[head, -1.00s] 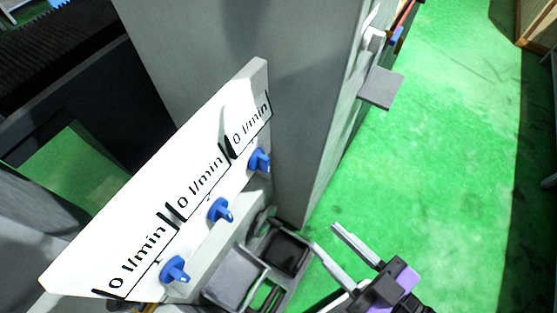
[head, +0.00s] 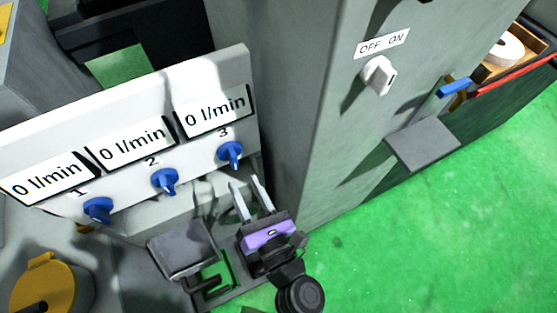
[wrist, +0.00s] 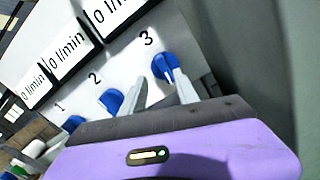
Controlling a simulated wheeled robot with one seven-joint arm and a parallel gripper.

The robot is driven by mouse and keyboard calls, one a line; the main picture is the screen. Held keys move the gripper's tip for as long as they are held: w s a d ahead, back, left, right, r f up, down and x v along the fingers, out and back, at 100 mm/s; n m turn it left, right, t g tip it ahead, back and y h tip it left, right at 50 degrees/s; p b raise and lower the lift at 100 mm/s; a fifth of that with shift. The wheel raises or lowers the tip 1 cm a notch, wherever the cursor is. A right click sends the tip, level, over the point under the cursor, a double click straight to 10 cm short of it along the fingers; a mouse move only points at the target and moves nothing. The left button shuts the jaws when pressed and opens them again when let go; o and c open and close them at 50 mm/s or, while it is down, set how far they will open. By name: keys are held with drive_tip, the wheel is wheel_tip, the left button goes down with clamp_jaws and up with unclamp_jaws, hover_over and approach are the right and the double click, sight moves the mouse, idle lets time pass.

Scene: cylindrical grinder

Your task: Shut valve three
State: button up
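Valve three (head: 230,154) is a blue knob under the label 3 at the right end of a white panel (head: 60,135). The display above it reads 0 l/min. Valve two (head: 165,181) and valve one (head: 98,210) are matching blue knobs to its left. My gripper (head: 248,190) is open, its two fingers apart and empty, just below valve three. In the wrist view valve three (wrist: 165,66) appears just beyond the right fingertip, and valve two (wrist: 111,101) is left of the left finger. Whether a finger touches valve three I cannot tell.
A grey column (head: 290,80) stands right of the panel, with a white OFF/ON switch (head: 379,76) and a grey shelf (head: 423,143). A grey tray-like part (head: 183,250) lies below the panel. A yellow container (head: 45,285) is at lower left. Green floor is clear at right.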

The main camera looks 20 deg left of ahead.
sight(235, 163)
drive_tip(key=shift+w+a+f+n, duration=0.15)
drive_tip(key=shift+w+a+n, duration=0.55)
drive_tip(key=shift+w+a, duration=0.65)
drive_tip(key=shift+w+a+f+n, duration=0.1)
drive_tip(key=shift+w+a+n, duration=0.6)
drive_tip(key=shift+w+a, duration=0.65)
drive_tip(key=shift+s, duration=0.1)
clamp_jaws()
